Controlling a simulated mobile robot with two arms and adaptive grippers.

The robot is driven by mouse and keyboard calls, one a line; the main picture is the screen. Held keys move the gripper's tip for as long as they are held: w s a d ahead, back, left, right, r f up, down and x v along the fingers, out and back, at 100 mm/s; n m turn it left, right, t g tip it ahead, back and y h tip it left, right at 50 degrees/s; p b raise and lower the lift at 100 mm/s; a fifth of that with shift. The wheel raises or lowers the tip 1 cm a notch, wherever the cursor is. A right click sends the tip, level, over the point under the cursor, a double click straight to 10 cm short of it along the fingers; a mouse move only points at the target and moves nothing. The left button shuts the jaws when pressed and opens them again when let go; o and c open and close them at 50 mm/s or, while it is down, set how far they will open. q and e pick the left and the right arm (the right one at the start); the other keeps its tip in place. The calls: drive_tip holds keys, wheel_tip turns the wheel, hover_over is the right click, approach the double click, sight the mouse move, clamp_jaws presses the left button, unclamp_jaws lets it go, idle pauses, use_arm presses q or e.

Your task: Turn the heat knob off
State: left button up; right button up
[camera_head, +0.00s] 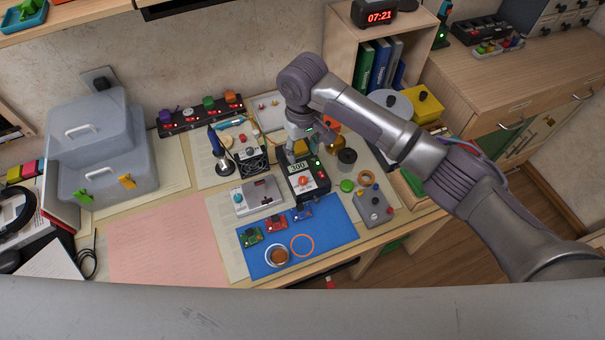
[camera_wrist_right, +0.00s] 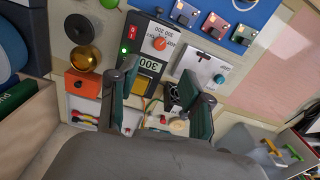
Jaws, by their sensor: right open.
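The black heat station (camera_head: 310,190) stands on the workbench with a lit display reading 300. Its round orange-red heat knob (camera_head: 302,180) sits on the front panel below the display. The knob (camera_wrist_right: 159,43) also shows in the right wrist view, with a red switch (camera_wrist_right: 134,31) and a lit green light (camera_wrist_right: 124,51) beside it. My right gripper (camera_head: 296,146) is behind the station in the head view. In the wrist view its two fingers (camera_wrist_right: 162,82) are spread apart, with nothing between them and apart from the knob. My left gripper is not in view.
A blue mat (camera_head: 330,233) with small circuit boards lies in front of the station. A grey device (camera_head: 258,197) is to its left and a grey button box (camera_head: 374,206) to its right. A soldering iron (camera_head: 219,150) stands farther left. Pink paper (camera_head: 160,243) covers open bench.

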sight(303, 179)
wheel_tip(303, 179, down, 12)
drive_tip(key=shift+f+p, duration=0.1)
drive_tip(key=shift+p, duration=0.45)
clamp_jaws()
